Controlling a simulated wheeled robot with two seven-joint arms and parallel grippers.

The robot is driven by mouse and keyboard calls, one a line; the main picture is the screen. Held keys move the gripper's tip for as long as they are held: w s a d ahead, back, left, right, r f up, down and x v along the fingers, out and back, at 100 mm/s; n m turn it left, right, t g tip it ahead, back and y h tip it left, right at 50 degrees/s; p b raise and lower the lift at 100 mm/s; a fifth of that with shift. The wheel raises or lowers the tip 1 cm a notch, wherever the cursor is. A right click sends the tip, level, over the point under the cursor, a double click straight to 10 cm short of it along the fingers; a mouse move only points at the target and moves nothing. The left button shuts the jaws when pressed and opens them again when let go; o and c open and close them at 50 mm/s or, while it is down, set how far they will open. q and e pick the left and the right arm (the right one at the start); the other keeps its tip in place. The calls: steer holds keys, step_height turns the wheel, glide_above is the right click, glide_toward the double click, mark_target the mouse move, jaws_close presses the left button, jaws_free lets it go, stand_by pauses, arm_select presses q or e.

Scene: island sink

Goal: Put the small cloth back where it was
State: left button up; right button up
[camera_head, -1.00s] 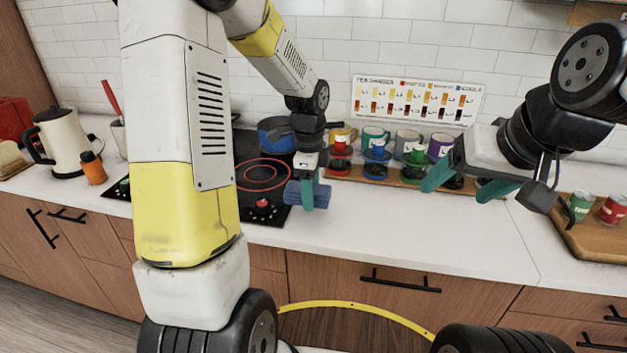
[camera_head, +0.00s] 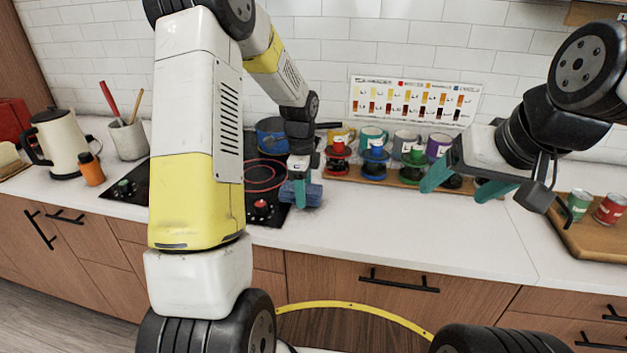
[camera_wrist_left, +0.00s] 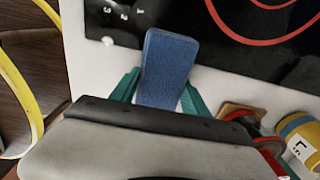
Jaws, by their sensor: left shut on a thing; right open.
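The small cloth is a blue folded piece (camera_head: 312,194), low over the counter at the right front edge of the black cooktop. It also shows in the left wrist view (camera_wrist_left: 168,66), standing out between the green fingers. My left gripper (camera_head: 299,190) is shut on the cloth; in the head view its finger partly covers it. I cannot tell whether the cloth touches the counter. My right gripper (camera_head: 468,186) is open and empty, above the counter at the right, in front of the row of cups.
The cooktop (camera_head: 228,205) lies left of the cloth, with a blue pot (camera_head: 272,134) at its back. A wooden rack (camera_head: 400,178) with coloured cup stands and mugs is close on the right. The counter front (camera_head: 400,225) is clear. A board (camera_head: 600,235) holds cans at far right.

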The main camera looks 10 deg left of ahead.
arm_select(q)
steer(key=shift+f, duration=0.25)
steer(key=o, duration=1.3)
step_height(320, 180, up, 13)
steer(key=s+r+n+t, duration=0.3)
steer(key=s+r+n, duration=0.55)
steer(key=s, duration=0.25)
steer(key=shift+s+d+r+n+t+h, duration=0.25)
steer(key=shift+s+n+t, duration=0.3)
steer(key=shift+s+n, duration=1.35)
steer(key=shift+s+d+r+n+t+h, duration=0.2)
steer(key=shift+s+n+t+h, duration=0.25)
steer(key=shift+s+n, duration=1.45)
steer(key=shift+s+d+r+n+t+h, duration=0.2)
steer(key=shift+s+n+t, duration=0.55)
steer(key=shift+s, duration=2.1)
